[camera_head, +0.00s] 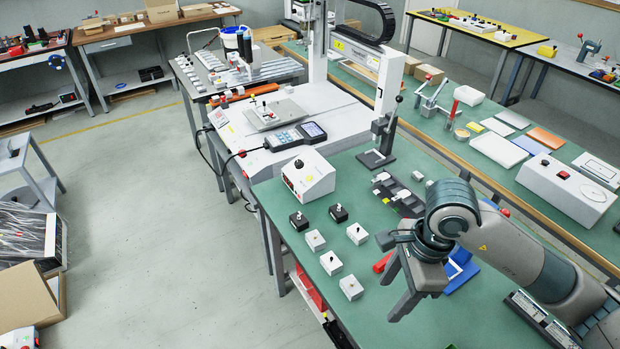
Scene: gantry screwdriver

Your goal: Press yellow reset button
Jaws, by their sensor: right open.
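I cannot make out for certain which control is the yellow reset button. Several small button boxes stand on the green table (440,318). Two are black, one at the left (299,221) and one at the right (338,214). Several are white, including a front white box (351,288) and a left white box (315,241); their tops are too small to read clearly. My right gripper (392,298) comes in from the right and hangs over the table, right of the front white box. Its fingers are apart with nothing between them. My left gripper is out of view.
A white control box (308,178) with a red button stands behind the button boxes. The gantry machine (328,105) rises behind it. A red block (383,263) and a blue tray (460,271) lie near my right gripper. Open floor is at left.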

